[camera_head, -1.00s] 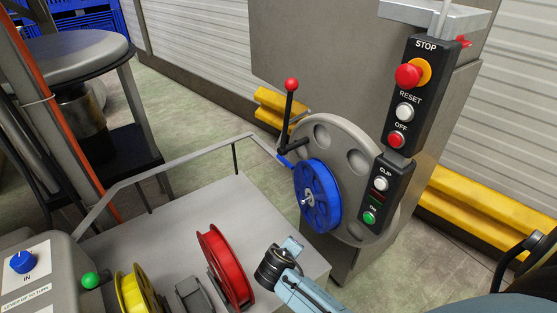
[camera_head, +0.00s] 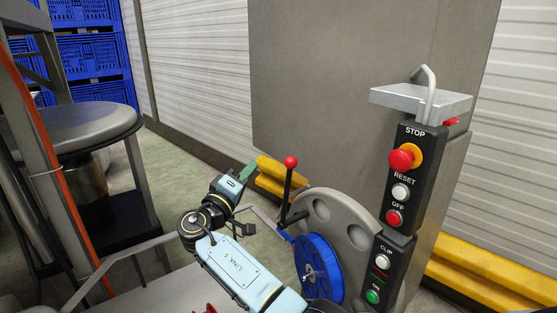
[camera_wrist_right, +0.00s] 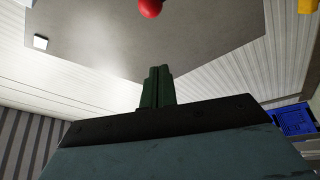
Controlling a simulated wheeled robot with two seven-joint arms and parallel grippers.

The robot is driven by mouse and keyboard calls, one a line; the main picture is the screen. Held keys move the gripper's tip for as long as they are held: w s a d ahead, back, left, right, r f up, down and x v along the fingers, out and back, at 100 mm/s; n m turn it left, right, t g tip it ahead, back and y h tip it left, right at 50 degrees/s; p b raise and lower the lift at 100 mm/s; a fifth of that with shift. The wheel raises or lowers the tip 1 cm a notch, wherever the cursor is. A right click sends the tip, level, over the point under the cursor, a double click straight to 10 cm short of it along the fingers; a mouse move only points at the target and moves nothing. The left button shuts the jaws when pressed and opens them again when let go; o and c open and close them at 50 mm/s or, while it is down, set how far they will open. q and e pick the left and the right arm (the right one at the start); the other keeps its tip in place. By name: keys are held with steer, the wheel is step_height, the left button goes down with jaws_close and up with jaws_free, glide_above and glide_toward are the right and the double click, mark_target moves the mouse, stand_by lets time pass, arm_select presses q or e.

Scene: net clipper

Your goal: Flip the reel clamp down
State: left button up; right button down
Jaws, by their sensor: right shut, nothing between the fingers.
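The reel clamp is a black lever with a red ball knob (camera_head: 290,161), standing upright at the left of the grey disc (camera_head: 345,222) in the head view. The blue reel (camera_head: 318,266) sits on the front of the disc. My right gripper (camera_head: 248,171) is shut and empty, a little left of the red knob and near its height. In the right wrist view its green fingers (camera_wrist_right: 158,88) are together, and the red knob (camera_wrist_right: 150,7) shows at the top edge, apart from them. My left gripper is not in view.
A control box (camera_head: 403,175) with STOP, RESET and OFF buttons stands right of the disc, under a grey shelf (camera_head: 420,98). Yellow barriers (camera_head: 490,280) lie along the wall. A round grey stool top (camera_head: 75,125) and blue crates (camera_head: 90,55) are at the left.

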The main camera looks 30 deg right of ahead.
steer(key=shift+d, duration=0.1)
steer(key=p+x, duration=0.3)
steer(key=x, duration=0.7)
steer(key=s+f+p, duration=0.1)
steer(key=s+d+f+p, duration=0.1)
steer(key=s, duration=0.1)
steer(key=shift+s+f, duration=0.1)
steer(key=shift+s, duration=0.1)
